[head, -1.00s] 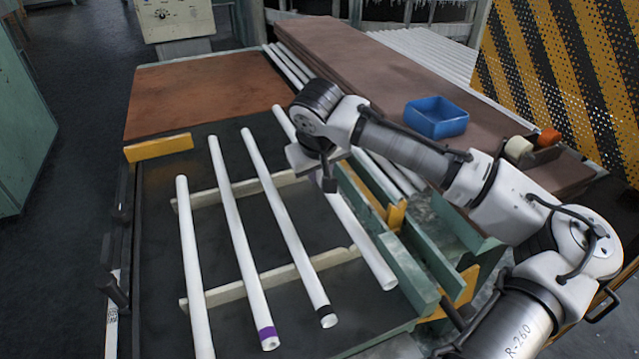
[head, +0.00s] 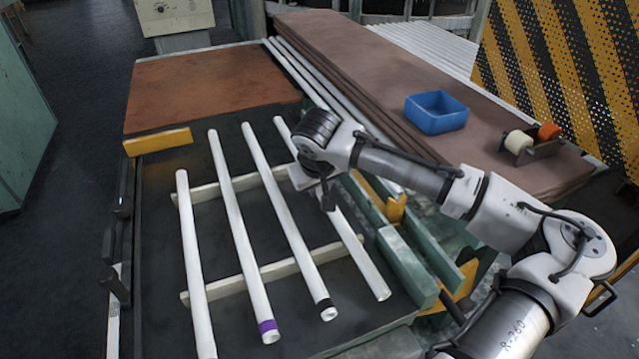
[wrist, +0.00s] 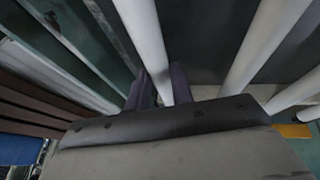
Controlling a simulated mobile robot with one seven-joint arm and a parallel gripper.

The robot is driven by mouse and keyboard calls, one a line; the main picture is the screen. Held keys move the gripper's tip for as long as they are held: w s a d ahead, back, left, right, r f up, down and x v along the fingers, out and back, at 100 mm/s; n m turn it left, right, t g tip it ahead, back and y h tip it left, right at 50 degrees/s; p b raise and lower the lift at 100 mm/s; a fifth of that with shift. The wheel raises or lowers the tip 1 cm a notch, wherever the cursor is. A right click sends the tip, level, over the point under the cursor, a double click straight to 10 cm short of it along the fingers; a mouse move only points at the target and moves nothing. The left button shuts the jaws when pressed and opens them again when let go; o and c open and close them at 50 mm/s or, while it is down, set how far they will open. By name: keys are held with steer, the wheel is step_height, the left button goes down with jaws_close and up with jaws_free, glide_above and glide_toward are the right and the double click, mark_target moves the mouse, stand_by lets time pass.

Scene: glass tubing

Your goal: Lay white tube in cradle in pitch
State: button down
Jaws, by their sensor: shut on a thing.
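A plain white tube (head: 365,262) is held in my gripper (head: 327,194), which is shut around it towards its upper half. The wrist view shows the tube (wrist: 145,35) running between the two dark fingers (wrist: 160,90). The cradle is two pale cross rails, a near one (head: 285,268) and a far one (head: 245,183). The held tube crosses the right end of the near rail, roughly in line with its neighbours. I cannot tell whether it touches the rails; my gripper hides the tube near the far rail.
Three tubes lie across the rails: a plain one (head: 195,270), a purple-banded one (head: 240,240) and a black-banded one (head: 285,220). A green beam (head: 407,265) with yellow brackets runs close on the right. A blue bin (head: 436,112) stands on brown boards behind.

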steer(key=c, duration=1.2)
jaws_free()
steer(key=shift+r, duration=0.15)
steer(key=b+v, duration=0.1)
steer(key=v, duration=1.1)
steer(key=shift+r, duration=0.3)
